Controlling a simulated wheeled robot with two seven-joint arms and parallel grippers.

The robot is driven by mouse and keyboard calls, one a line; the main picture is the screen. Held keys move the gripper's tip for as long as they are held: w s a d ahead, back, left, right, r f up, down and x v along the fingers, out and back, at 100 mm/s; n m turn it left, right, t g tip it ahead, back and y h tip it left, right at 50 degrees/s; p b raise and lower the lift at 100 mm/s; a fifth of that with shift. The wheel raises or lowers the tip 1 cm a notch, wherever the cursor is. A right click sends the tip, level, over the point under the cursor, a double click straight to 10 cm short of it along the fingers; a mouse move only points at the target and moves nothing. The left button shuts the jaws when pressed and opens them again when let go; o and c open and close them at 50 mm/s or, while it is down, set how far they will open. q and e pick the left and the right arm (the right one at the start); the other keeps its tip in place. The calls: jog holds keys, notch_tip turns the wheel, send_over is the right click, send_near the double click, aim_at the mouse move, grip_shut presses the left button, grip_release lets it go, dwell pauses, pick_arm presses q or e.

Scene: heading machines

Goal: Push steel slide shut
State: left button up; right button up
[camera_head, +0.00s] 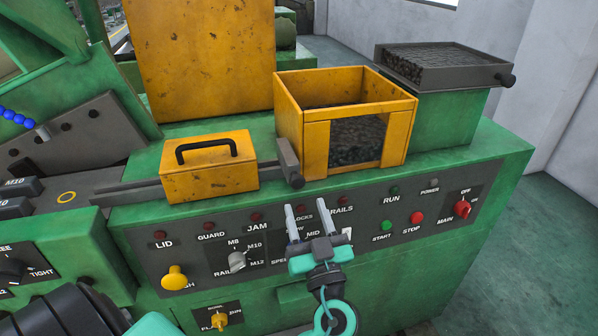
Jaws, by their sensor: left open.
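A grey steel slide piece (288,160) with a dark round knob stands at the right end of a grey rail (130,194), between the small yellow lid box and the open yellow bin. Which metal part is the task's slide is not certain; a dark steel tray (440,72) with a knob sits at the back right. My left gripper (308,206) is open and empty, its two pale fingers pointing up in front of the control panel. It is below and to the right of the slide piece, apparently not touching it. My right gripper is not seen.
The yellow lid box (210,168) has a black handle. The yellow bin (345,95) holds dark pieces behind its front opening. The panel (360,222) carries several buttons, a yellow knob (174,280) and a red main switch (462,208). Open floor lies at right.

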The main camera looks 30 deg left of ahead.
aim_at(294, 173)
pick_arm(q)
jog(key=p+x, duration=0.3)
jog(key=x, duration=0.3)
jog(key=shift+d, duration=0.1)
jog(key=shift+p+x, duration=0.4)
jog(key=shift+x, duration=0.45)
jog(key=shift+f, duration=0.15)
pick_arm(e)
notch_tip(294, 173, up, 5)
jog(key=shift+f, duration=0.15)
pick_arm(q)
grip_shut()
jog(key=shift+w+a+f+b, duration=0.2)
jog(key=shift+w+a+b, duration=0.4)
jog(key=shift+b, duration=0.65)
jog(key=shift+w+a+b, duration=0.2)
jog(key=shift+a+b, duration=0.2)
jog(key=shift+r, duration=0.3)
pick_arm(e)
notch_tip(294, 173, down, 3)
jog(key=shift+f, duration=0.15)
